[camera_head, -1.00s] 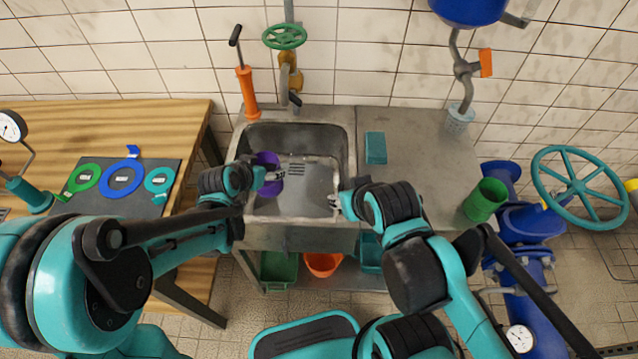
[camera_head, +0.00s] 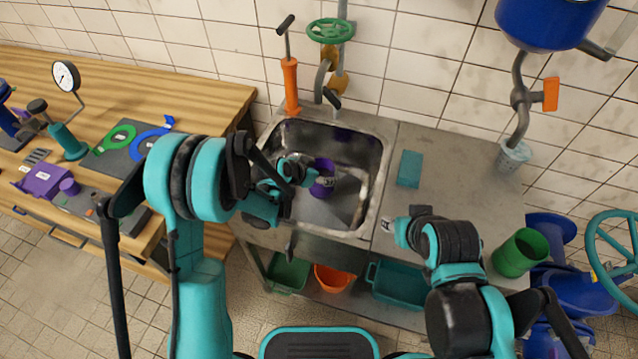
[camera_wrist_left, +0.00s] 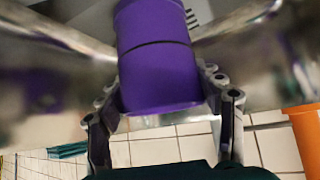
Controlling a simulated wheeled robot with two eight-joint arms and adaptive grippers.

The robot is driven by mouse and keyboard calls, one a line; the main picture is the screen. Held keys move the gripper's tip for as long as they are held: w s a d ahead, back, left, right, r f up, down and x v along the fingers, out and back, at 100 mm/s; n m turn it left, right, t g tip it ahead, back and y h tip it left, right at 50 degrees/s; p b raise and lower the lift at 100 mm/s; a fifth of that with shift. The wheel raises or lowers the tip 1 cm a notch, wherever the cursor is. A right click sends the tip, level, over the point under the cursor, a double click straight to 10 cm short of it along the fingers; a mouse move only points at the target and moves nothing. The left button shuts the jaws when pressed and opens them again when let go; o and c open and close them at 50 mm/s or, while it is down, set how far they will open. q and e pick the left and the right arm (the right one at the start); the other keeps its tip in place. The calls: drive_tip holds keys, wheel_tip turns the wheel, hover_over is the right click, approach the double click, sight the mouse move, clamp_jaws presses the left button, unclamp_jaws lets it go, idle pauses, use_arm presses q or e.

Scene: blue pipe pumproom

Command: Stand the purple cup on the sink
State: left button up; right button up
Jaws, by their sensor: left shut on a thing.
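The purple cup (camera_head: 322,167) is in the basin area of the steel sink (camera_head: 387,158), near its middle. My left gripper (camera_head: 325,182) is shut on the cup. In the left wrist view the cup (camera_wrist_left: 160,60) sits between the two fingers (camera_wrist_left: 165,125), with a dark line around its body. I cannot tell whether the cup touches the basin floor. My right gripper (camera_head: 388,226) is over the front of the steel counter, right of the basin, apart from the cup. Its fingers are too small to read.
An orange pump (camera_head: 290,85) and a tap (camera_head: 331,98) stand behind the basin. A teal sponge-like block (camera_head: 410,169) lies on the counter, with a green cup (camera_head: 519,253) at its right end. Bins sit on the shelf below. A wooden bench (camera_head: 130,85) is at left.

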use_arm(q)
drive_tip(key=shift+w+a+f, duration=0.45)
drive_tip(key=shift+w, duration=0.15)
drive_tip(key=shift+f+b, duration=1.1)
drive_tip(key=shift+f, duration=0.85)
use_arm(e)
drive_tip(key=shift+f, duration=1.25)
use_arm(q)
drive_tip(key=shift+f, duration=0.15)
use_arm(e)
drive_tip(key=shift+f, duration=0.15)
use_arm(q)
drive_tip(key=o, duration=1.3)
